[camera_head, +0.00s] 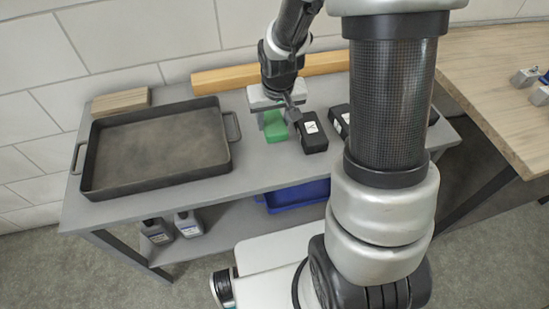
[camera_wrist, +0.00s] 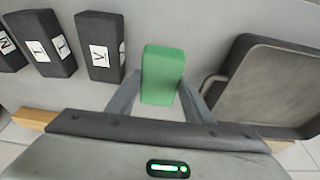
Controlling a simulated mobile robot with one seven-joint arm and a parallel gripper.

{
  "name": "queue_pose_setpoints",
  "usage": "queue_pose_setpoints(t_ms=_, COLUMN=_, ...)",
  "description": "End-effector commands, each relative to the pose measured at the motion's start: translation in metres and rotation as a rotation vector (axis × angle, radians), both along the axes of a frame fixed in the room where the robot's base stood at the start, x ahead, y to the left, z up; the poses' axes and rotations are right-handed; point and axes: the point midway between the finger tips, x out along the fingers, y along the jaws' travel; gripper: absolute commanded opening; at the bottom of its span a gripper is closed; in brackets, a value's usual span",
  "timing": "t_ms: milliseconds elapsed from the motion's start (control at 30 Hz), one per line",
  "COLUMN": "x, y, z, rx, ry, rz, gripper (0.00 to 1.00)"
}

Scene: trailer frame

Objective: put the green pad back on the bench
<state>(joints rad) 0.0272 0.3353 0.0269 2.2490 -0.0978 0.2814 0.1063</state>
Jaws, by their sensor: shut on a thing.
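The green pad (camera_head: 275,126) is between the fingers of my gripper (camera_head: 278,108), over the grey bench top (camera_head: 255,175). In the wrist view the green pad (camera_wrist: 162,72) stands between the two grey fingers of my gripper (camera_wrist: 160,90), which is shut on it. The pad is at or just above the bench surface; I cannot tell whether it touches.
A black labelled block (camera_head: 313,132) lies close right of the pad, with more black blocks (camera_head: 340,119) beyond. A dark tray (camera_head: 158,150) fills the bench's left. A wooden beam (camera_head: 225,78) lies along the back. Bare bench lies between tray and pad.

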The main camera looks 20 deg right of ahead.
Motion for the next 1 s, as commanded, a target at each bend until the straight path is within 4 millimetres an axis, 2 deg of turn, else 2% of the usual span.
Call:
queue_pose_setpoints(t_ms=33, x=0.005, y=-0.001, z=-0.008, rx=0.001, ry=-0.014, rz=-0.002, gripper=0.25)
queue_pose_setpoints(t_ms=300, x=-0.004, y=0.004, z=0.030, rx=0.011, ry=-0.003, rz=0.016, gripper=0.25)
queue_pose_setpoints(t_ms=400, x=-0.008, y=0.005, z=0.034, rx=0.014, ry=0.002, rz=0.020, gripper=0.25)
queue_pose_setpoints(t_ms=633, x=-0.010, y=0.006, z=0.000, rx=0.015, ry=0.009, rz=0.023, gripper=0.25)
queue_pose_setpoints(t_ms=833, x=-0.010, y=0.006, z=-0.020, rx=0.014, ry=0.008, rz=0.022, gripper=0.25)
queue_pose_setpoints(t_ms=1000, x=-0.010, y=0.006, z=-0.050, rx=0.014, ry=0.009, rz=0.021, gripper=0.25)
